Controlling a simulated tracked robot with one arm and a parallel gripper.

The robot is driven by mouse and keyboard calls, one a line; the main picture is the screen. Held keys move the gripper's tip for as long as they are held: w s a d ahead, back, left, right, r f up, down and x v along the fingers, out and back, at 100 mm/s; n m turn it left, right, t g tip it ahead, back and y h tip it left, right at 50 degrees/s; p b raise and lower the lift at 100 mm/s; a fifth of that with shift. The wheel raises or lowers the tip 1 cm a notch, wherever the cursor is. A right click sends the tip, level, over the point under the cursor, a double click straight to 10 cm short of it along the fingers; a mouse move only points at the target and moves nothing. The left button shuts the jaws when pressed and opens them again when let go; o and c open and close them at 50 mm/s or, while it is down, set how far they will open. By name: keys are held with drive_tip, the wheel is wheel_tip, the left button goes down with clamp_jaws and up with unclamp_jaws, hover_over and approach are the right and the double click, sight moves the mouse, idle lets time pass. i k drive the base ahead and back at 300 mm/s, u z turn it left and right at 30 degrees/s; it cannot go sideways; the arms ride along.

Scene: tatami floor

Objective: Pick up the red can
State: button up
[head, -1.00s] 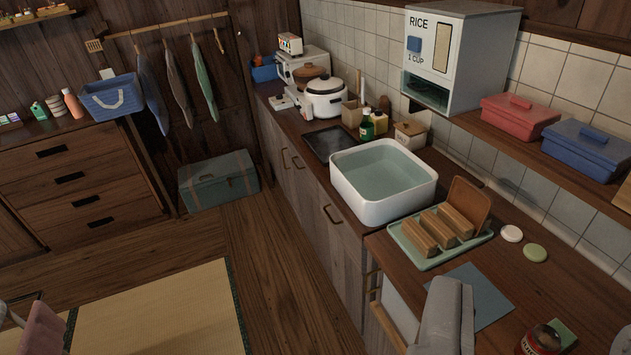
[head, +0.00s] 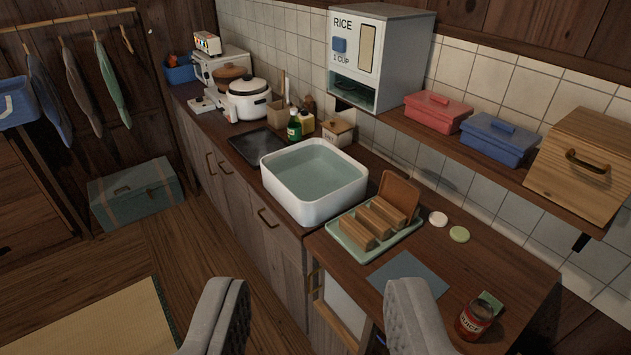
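My gripper (head: 318,318) shows at the bottom of the view as two grey padded fingers spread wide apart. Nothing is between the fingers; the floor, the counter's side and its front edge show through the gap. The can is to the right of the right finger, apart from it.
On the counter (head: 470,268) are a blue-grey sheet (head: 408,274), a green tray (head: 352,238) with brown blocks, two round discs and a white water basin (head: 309,204). A shelf above holds a red box (head: 437,113), a blue box (head: 497,139) and a wooden bin (head: 582,170).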

sight(476, 316)
drive_tip(key=k, duration=1.3)
drive_tip(key=z, duration=0.55)
drive_tip(key=i, duration=1.95)
